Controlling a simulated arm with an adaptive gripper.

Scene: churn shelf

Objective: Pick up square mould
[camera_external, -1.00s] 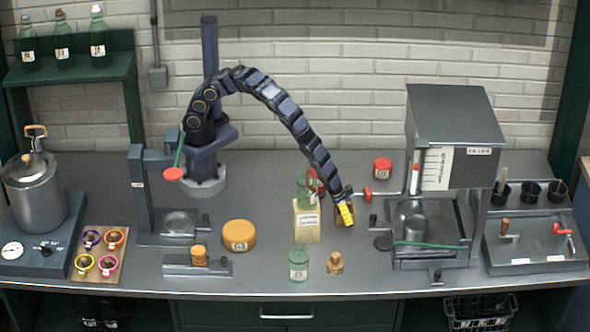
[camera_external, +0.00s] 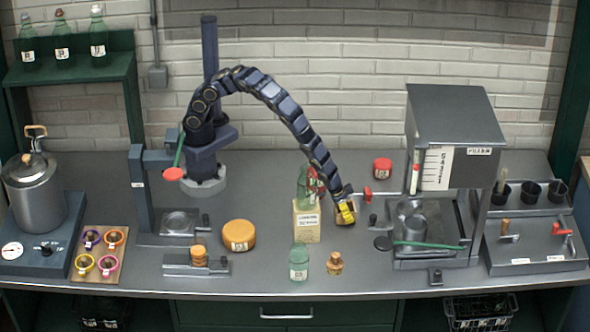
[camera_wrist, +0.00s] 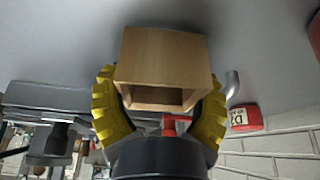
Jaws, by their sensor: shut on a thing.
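The square mould (camera_wrist: 165,58) is a light wooden, open-ended box. In the wrist view it sits between the two yellow, ribbed fingers of my gripper (camera_external: 346,212), which press on its left and right sides. My gripper is shut on it. In the external view my gripper is low over the middle-right of the counter, just right of a cream block with a green bottle on it. The mould is small and mostly covered by the fingers there, and I cannot tell whether it touches the counter.
The cream block (camera_external: 307,225) with the green bottle (camera_external: 305,190) stands close on the left. A red-handled machine with a metal tray (camera_external: 430,262) is close on the right. A green jar (camera_external: 299,264) and a corked wooden piece (camera_external: 335,264) stand in front. A red tin (camera_external: 382,168) is behind.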

